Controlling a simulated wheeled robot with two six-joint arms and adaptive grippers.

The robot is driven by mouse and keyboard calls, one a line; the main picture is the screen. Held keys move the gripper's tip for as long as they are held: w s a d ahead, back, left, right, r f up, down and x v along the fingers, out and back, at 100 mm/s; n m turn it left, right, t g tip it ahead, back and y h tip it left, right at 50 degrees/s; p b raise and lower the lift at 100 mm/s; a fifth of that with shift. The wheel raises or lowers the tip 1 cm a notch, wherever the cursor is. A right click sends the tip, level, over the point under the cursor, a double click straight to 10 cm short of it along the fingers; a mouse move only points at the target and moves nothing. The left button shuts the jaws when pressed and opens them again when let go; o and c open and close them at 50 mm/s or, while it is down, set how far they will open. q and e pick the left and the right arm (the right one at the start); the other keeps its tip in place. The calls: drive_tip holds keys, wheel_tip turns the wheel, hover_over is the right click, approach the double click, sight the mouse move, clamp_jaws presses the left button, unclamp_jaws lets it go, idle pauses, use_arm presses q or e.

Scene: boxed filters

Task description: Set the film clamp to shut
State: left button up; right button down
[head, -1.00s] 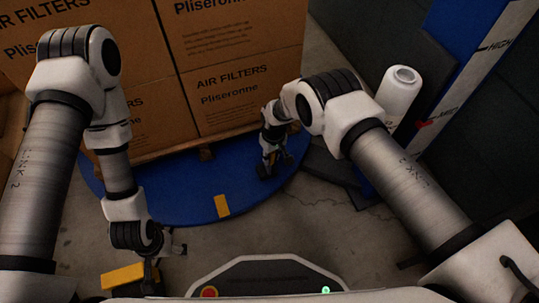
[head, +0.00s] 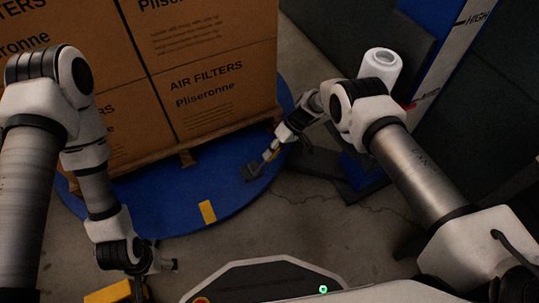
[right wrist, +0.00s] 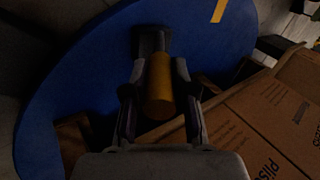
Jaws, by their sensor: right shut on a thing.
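The film clamp appears to be a dark block (head: 252,172) near the right edge of the blue round platform, with a yellow handle; the block is small and dim in the head view. In the right wrist view the yellow cylindrical handle (right wrist: 160,85) lies between the fingers, its far end joined to a dark part over the blue surface. My right gripper (head: 270,152) is shut on this handle, tilted, reaching down from the upper right. It also shows in the right wrist view (right wrist: 158,98). My left gripper (head: 168,266) is low at the left, away from the clamp; its fingers are unclear.
The blue platform (head: 165,216) carries a pallet of air filter boxes (head: 205,90) close beside my right gripper. A white roll (head: 380,68) and a blue mast (head: 438,65) stand at the right. A yellow block (head: 108,292) lies at lower left. Bare floor is in front.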

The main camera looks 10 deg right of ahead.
drive_tip(key=shift+f, duration=0.1)
drive_tip(key=c, duration=0.9)
unclamp_jaws()
wheel_tip(320, 180, up, 10)
